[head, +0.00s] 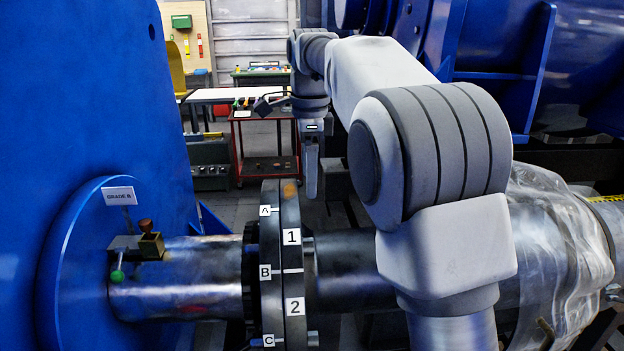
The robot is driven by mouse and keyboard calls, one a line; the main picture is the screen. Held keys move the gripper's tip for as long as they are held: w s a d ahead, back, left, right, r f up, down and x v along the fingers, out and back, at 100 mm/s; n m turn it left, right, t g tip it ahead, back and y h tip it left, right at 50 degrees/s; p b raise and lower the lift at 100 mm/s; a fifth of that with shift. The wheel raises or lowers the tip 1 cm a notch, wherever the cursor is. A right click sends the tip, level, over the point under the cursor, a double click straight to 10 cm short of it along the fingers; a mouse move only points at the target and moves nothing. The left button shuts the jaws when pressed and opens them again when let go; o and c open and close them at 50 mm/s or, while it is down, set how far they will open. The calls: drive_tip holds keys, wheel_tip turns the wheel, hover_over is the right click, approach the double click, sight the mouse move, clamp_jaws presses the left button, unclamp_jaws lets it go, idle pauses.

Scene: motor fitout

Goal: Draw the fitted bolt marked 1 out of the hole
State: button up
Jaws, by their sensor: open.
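The coupling flange pair (270,300) stands upright around the shaft, left of centre. The label 1 (291,236) is on the right-hand flange's rim, with the label 2 (294,306) below it. A small grey end (308,243) shows just right of label 1; I cannot tell whether it is the fitted bolt. The hole itself is hidden. My gripper (312,194) points down above and slightly right of the flange top, apart from it in the picture. It is seen edge-on and is open, with nothing visible in it.
Labels A (265,211), B (265,272) and C (268,340) mark the left flange. A shaft (195,280) runs left to a blue housing (90,90). Plastic wrap (550,230) covers the shaft at right. A red cart (268,150) stands behind. My arm hides part of the right-hand shaft.

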sight(309, 239)
drive_tip(key=f, duration=0.5)
drive_tip(key=w+f, duration=0.1)
drive_tip(key=f, duration=0.5)
drive_tip(key=f+b, duration=0.1)
drive_tip(key=f, duration=0.5)
drive_tip(key=shift+w+f, duration=0.15)
drive_tip(key=shift+f, duration=0.1)
clamp_jaws()
drive_tip(key=shift+r, duration=0.1)
